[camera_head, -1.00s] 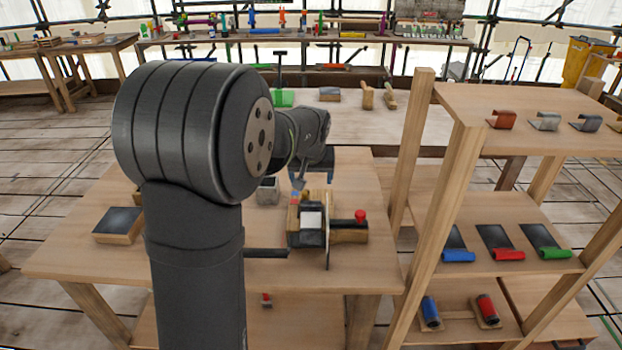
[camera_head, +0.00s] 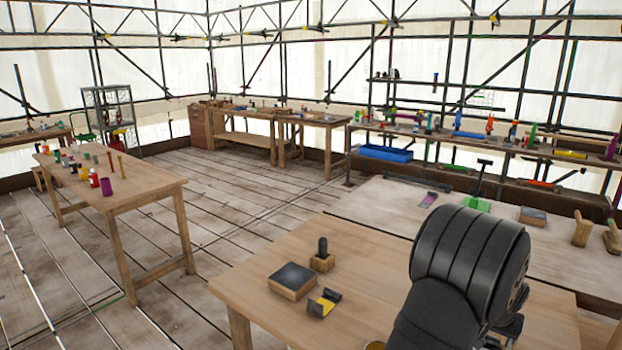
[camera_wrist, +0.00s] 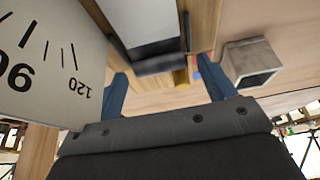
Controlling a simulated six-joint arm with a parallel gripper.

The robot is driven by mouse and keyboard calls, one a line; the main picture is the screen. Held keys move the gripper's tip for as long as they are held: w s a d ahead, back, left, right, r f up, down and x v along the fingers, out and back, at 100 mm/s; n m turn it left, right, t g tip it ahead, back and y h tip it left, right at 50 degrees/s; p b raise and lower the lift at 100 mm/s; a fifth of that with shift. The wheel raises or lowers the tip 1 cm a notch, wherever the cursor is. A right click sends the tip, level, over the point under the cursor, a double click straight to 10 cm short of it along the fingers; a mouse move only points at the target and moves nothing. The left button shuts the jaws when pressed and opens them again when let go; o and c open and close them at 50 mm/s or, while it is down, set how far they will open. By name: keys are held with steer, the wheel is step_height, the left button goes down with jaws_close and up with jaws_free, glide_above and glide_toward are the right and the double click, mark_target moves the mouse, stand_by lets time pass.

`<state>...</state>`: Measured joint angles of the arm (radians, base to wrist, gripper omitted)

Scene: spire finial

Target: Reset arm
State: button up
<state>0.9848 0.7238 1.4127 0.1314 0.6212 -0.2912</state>
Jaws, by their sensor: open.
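My gripper (camera_wrist: 163,88) shows in the wrist view as two blue fingers spread apart, with nothing clearly held between them. A white dial (camera_wrist: 45,60) with black marks and the number 120 fills the left side, close by. A grey and white block-like part (camera_wrist: 150,35) is beyond the fingertips. A small yellow piece (camera_wrist: 181,77) shows between the fingers. In the head view my arm rises at the lower right; the gripper itself is hidden or out of frame there.
On the wooden table (camera_head: 245,285) lie a dark-topped block (camera_head: 293,279), a wooden block with a black peg (camera_head: 322,258), and a dark bent piece with yellow (camera_head: 325,303). Right of the fingers is a grey hollow box (camera_wrist: 250,62). Another table (camera_head: 140,190) holds coloured items.

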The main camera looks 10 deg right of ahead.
steer(key=shift+f, duration=0.5)
steer(key=shift+r, duration=0.45)
